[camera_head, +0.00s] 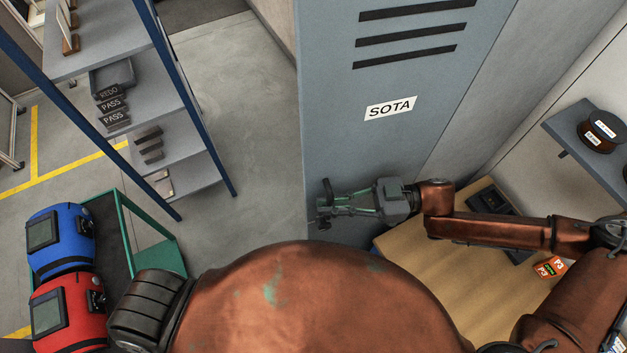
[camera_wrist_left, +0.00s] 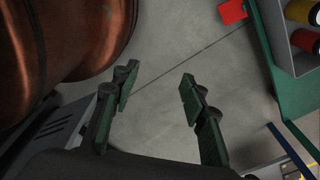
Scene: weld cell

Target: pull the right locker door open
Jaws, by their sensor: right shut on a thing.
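The grey locker door (camera_head: 400,150) stands upright in the head view, with dark vent slots at the top and a white SOTA label (camera_head: 391,108). My right gripper (camera_head: 326,205) is at the lower left part of the door, close to its left edge. It is shut on the door's handle, which its fingers mostly hide. No clear gap shows along the door's edge, so I cannot tell whether it is ajar. My left gripper (camera_wrist_left: 158,78) shows only in the left wrist view. Its fingers are apart with bare floor between them.
A wooden-topped bench (camera_head: 440,275) stands right of the locker, below a wall shelf (camera_head: 575,140). A blue-posted rack (camera_head: 190,130) stands at the left. A green cart (camera_head: 150,232) is near the blue helmet (camera_head: 62,240) and the red helmet (camera_head: 70,312). Floor between rack and locker is clear.

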